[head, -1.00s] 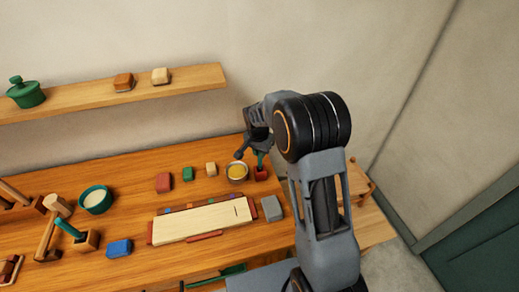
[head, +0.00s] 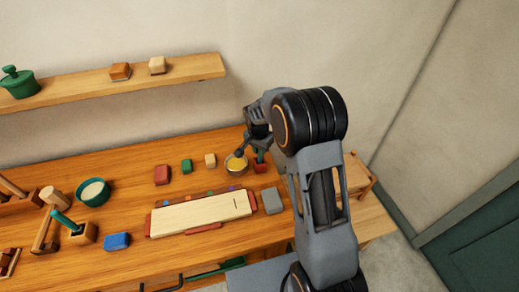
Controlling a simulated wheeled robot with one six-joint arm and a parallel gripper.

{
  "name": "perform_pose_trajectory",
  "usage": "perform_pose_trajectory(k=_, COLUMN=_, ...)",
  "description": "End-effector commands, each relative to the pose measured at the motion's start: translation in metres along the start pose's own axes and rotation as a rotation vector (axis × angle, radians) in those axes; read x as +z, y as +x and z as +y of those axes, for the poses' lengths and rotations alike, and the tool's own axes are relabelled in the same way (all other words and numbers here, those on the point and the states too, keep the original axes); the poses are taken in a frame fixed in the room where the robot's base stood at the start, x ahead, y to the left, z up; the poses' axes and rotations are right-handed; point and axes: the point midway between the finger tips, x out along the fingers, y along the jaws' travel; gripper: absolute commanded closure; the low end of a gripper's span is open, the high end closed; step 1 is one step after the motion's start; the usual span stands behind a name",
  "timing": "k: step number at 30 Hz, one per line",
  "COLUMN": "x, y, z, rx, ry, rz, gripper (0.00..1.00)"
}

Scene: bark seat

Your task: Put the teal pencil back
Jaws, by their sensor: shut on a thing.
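My gripper (head: 249,151) is at the back right of the wooden bench, beside a small bowl and just above a red block (head: 260,168). A slim teal-green upright piece (head: 261,156), which looks like the teal pencil, stands over the red block under my gripper. My gripper appears shut on it, but the arm hides part of the jaws. I cannot tell whether the pencil's lower end is inside the red block or only above it.
The bowl with yellow contents (head: 236,164) is close left of my gripper. A grey block (head: 272,201) and a pale board (head: 200,215) lie in front. Red, green and tan blocks stand left. A teal peg (head: 65,221) stands in a wooden block. A shelf (head: 110,88) hangs behind.

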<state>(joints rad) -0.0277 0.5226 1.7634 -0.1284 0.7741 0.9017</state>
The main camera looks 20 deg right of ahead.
Motion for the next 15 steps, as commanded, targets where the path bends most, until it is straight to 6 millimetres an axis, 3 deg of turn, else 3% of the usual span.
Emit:
perform_pose_trajectory(k=14, x=0.0009, y=0.0065, z=0.0000, rx=0.000, ry=0.000, rz=0.000, gripper=1.00)
perform_pose_trajectory(k=15, x=0.0008, y=0.0055, z=-0.0001, rx=0.000, ry=0.000, rz=0.000, gripper=0.80)
